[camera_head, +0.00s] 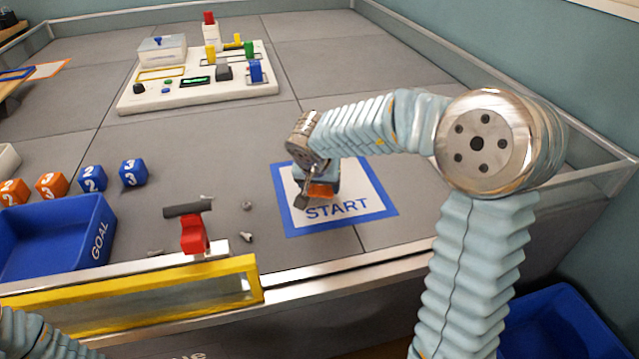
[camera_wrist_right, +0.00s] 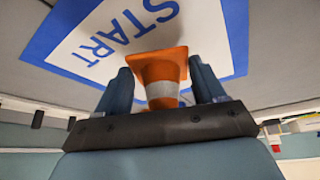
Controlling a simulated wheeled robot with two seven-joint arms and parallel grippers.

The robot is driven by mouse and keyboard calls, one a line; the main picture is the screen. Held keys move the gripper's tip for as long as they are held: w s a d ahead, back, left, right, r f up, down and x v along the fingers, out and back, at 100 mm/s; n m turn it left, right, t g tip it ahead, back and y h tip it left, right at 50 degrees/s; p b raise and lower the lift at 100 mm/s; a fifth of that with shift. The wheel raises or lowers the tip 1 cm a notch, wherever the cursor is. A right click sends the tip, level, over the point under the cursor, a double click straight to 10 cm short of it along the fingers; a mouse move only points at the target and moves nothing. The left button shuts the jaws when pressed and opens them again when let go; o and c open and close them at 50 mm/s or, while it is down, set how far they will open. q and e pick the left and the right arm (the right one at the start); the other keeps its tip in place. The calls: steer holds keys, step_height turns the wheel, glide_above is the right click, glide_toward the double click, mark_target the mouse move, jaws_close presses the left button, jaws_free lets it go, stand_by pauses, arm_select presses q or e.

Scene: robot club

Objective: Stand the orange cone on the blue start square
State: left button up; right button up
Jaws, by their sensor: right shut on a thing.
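The blue-bordered start square (camera_head: 374,210) lies on the grey floor of the field, its white middle reading START. It also fills the upper part of the right wrist view (camera_wrist_right: 90,50). My right gripper (camera_head: 317,185) is above the square's left half, pointing down. It is shut on the orange cone (camera_head: 320,190), which the head view shows only in part. In the right wrist view the white-banded cone (camera_wrist_right: 162,70) sits between the two fingers (camera_wrist_right: 160,88), its wide end away from the palm. I cannot tell whether its base touches the square. My left gripper is out of view.
A blue GOAL bin (camera_head: 60,240) stands left, with numbered cubes (camera_head: 92,178) behind it. A red-handled part (camera_head: 193,232) and small loose bits lie between bin and square. A white control panel (camera_head: 195,85) stands at the back. Floor right of the square is clear.

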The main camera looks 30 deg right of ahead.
steer(key=shift+f, duration=0.1)
steer(key=shift+f, duration=0.4)
steer(key=shift+f, duration=0.1)
steer(key=o, duration=1.5)
steer(key=v, duration=1.3)
steer(key=shift+w+d, duration=0.1)
